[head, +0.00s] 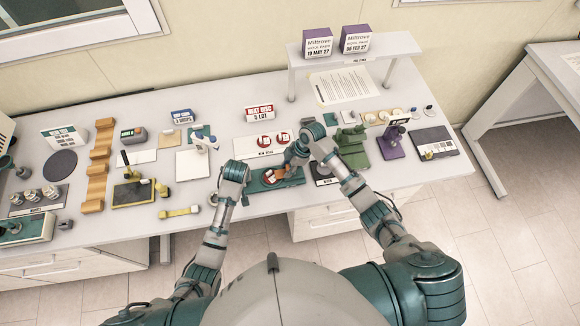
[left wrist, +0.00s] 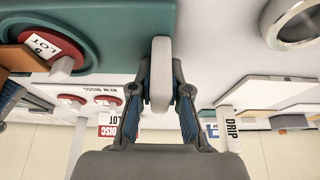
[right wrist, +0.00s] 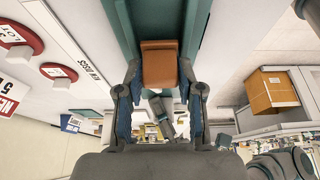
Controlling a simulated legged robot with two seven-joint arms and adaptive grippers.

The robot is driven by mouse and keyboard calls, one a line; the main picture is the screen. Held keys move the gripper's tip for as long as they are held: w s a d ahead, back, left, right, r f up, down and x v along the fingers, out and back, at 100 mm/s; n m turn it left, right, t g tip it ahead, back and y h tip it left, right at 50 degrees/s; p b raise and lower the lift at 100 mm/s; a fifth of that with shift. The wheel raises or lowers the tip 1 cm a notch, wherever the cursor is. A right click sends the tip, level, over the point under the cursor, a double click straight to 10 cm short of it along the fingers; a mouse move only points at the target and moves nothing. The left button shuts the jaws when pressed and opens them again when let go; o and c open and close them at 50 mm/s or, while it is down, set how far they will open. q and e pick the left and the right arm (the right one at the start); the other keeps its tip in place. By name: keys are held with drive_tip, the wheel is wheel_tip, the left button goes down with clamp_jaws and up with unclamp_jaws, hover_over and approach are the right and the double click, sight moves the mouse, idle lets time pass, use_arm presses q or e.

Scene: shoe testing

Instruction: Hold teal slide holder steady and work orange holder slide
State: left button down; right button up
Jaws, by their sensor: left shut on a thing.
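The teal slide holder (head: 258,186) lies on the bench in front of me, with a red-and-white disc (left wrist: 55,48) in its round recess. My left gripper (left wrist: 160,95) is shut on a pale grey tab (left wrist: 160,62) at the teal holder's edge. The orange holder slide (right wrist: 159,62) sits on the teal holder, and its orange edge (left wrist: 20,58) shows beside the disc in the left wrist view. My right gripper (right wrist: 160,85) is open, with its fingers on either side of the orange block. Whether they touch it is unclear.
A white card with two red discs (head: 264,143) lies just behind the holder. A green microscope-like device (head: 352,150) and a purple one (head: 391,143) stand to the right. A raised shelf (head: 388,46) stands behind.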

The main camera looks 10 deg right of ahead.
use_arm(q)
drive_tip(key=shift+s+d+f, duration=0.1)
drive_tip(key=shift+d, duration=0.05)
use_arm(e)
drive_tip(key=o, duration=0.3)
drive_tip(key=shift+a, duration=0.1)
drive_tip(key=v, duration=1.2)
drive_tip(key=shift+w, duration=0.1)
use_arm(q)
drive_tip(key=c, duration=1.1)
unclamp_jaws()
drive_tip(key=shift+o, duration=0.2)
